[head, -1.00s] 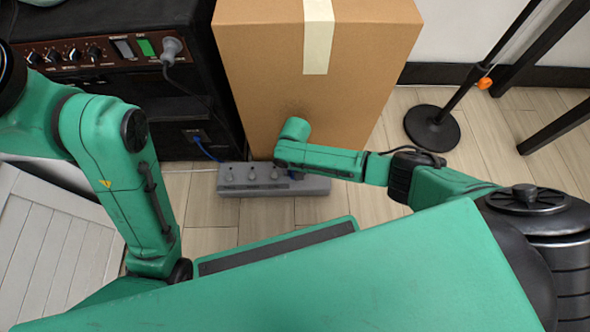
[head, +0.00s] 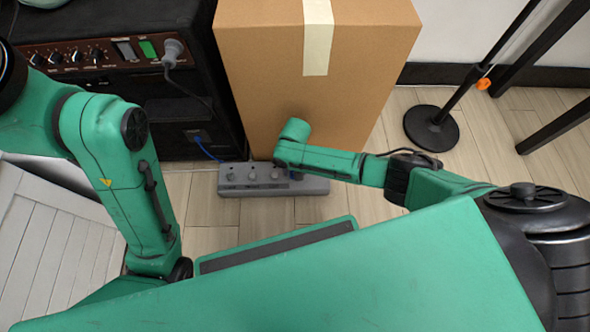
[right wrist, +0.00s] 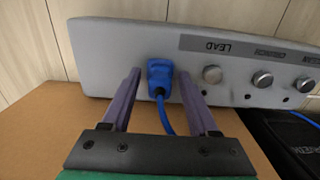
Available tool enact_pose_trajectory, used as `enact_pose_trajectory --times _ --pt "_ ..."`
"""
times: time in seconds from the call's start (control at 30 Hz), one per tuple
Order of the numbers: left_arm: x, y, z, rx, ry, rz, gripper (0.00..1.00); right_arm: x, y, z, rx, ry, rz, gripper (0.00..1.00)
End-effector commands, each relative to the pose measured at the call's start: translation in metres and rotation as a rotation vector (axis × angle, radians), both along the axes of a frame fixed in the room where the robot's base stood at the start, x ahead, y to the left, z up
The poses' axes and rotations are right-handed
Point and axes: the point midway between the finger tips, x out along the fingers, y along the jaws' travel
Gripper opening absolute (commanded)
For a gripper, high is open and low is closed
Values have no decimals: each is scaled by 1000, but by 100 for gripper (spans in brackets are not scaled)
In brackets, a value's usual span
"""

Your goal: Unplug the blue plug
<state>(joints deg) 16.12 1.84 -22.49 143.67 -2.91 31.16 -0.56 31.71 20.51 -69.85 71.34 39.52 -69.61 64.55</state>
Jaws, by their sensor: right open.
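My right gripper (right wrist: 159,84) is open, with one purple finger on each side of the plug. I cannot tell whether the fingers touch it.
The tall cardboard box (head: 270,75) stands right behind the strip. A black amplifier (head: 75,82) with a grey plug (head: 171,50) is to the left. A stand's round base (head: 432,128) is at the right. Wooden floor (head: 205,210) is free in front of the strip.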

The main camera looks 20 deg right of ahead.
Motion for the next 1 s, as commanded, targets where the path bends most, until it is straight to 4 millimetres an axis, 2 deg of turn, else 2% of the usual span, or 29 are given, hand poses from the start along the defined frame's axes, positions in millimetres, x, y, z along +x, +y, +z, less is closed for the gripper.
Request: enact_pose_trajectory --times 0.03,0.17,0.2,1.0 --pt "0 0 0 0 -1 0 0 0 0 0 0 0 0 56" --pt "0 0 0 0 -1 0 0 0 0 0 0 0 0 7" --pt "0 0 0 0 -1 0 0 0 0 0 0 0 -1 0" --pt "-1 0 0 -1 -2 0 0 1 -1 0 0 -1 -1 0"
